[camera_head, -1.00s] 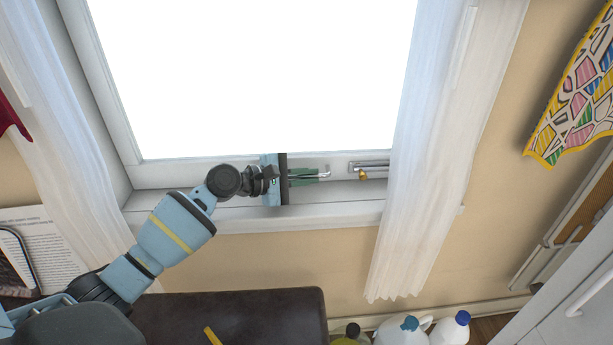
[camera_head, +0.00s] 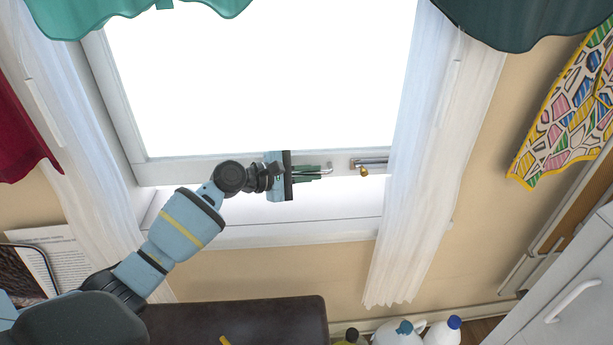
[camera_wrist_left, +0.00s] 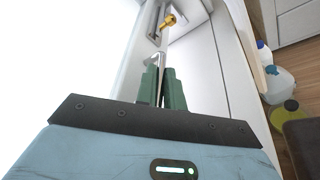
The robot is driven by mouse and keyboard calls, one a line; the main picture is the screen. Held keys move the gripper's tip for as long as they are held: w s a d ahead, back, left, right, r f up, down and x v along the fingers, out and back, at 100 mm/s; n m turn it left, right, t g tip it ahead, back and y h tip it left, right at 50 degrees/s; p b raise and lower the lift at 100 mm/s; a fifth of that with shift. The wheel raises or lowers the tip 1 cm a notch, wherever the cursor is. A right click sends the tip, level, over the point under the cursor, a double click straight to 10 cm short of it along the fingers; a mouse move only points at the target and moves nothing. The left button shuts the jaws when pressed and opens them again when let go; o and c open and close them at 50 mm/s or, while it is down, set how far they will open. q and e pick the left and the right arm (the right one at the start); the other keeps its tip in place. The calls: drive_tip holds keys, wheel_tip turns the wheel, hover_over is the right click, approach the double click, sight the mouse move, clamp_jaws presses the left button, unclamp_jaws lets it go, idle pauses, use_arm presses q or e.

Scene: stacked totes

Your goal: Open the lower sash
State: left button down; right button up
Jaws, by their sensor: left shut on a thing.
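The lower sash (camera_head: 190,171) is a white framed window with a bright pane. A metal latch with a brass knob (camera_head: 364,172) lies just to the right. My right gripper is not in view.
White curtains (camera_head: 425,180) hang on both sides, the right one close to the latch. A green valance (camera_head: 130,10) hangs at the top. A dark brown padded surface (camera_head: 270,318) and several bottles (camera_head: 400,333) are below the window.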

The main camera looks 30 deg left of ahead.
use_arm(q)
wheel_tip(320, 180, up, 14)
drive_tip(key=p, duration=1.1)
drive_tip(key=shift+f, duration=0.15)
drive_tip(key=c, duration=1.5)
unclamp_jaws()
drive_tip(key=shift+f, duration=0.1)
drive_tip(key=v, duration=0.7)
drive_tip(key=shift+s+a, duration=0.25)
drive_tip(key=shift+s, duration=0.1)
